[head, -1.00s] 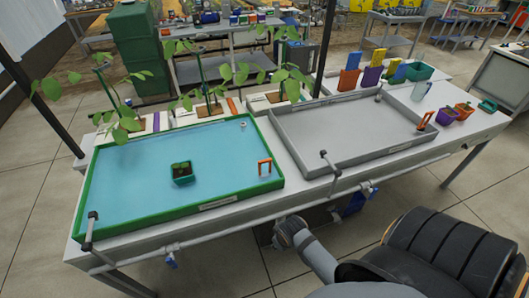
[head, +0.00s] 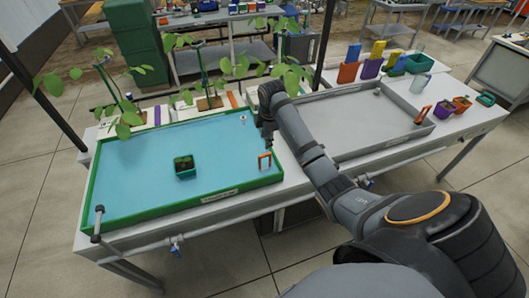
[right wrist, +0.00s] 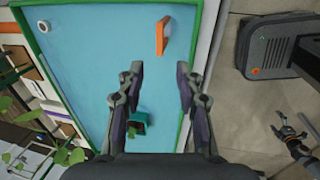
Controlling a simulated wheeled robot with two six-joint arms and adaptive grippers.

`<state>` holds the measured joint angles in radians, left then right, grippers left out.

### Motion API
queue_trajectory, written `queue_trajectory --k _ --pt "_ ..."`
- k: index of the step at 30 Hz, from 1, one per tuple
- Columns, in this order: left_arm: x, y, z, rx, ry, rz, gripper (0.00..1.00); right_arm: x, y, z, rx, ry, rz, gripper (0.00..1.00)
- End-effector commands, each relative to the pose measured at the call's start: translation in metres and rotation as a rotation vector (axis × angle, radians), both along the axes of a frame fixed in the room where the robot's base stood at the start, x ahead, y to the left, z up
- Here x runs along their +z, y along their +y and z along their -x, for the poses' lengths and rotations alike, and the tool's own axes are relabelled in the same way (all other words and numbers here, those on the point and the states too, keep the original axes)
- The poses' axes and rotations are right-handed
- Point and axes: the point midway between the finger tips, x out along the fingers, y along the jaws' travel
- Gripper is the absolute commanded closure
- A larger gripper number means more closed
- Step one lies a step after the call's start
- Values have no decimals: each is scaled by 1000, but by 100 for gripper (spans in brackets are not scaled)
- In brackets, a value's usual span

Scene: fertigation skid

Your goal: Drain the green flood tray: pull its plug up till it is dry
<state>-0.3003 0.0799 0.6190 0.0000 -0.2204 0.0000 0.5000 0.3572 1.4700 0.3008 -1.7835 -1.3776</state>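The green flood tray (head: 107,222) lies on the left of the bench with blue water spread across it. Its plug shows as an upright orange handle (head: 265,161) in the front right corner. In the right wrist view, the orange handle (right wrist: 161,36) is beyond my fingertips, apart from them. My right gripper (head: 267,140) points down over the tray's right side, behind the handle in the head view. In the right wrist view my right gripper (right wrist: 159,77) is open and empty.
A white round fitting (head: 243,118) is near the back right corner. A grey tray (head: 350,110) with its own orange handle (head: 423,114) lies to the right. Leafy plants (head: 205,85) stand behind the tray.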

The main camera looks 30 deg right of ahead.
Motion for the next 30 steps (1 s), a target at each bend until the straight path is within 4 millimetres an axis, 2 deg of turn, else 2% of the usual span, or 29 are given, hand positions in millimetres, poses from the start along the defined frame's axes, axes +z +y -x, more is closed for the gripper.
queue_trajectory --k 4,7,15,21,30 --pt "1 0 0 0 -1 0 0 0 -1 -2 11 2 0 64" --pt "4 0 -1 0 -1 0 0 -8 -1 -3 9 5 -1 64" --pt "15 0 -1 0 -2 0 0 -63 -4 -13 7 6 0 64" --pt "17 0 -2 0 -3 0 0 -93 -5 -19 8 2 0 64" --pt "17 0 -2 0 -3 0 0 -102 -5 -20 8 0 1 64"
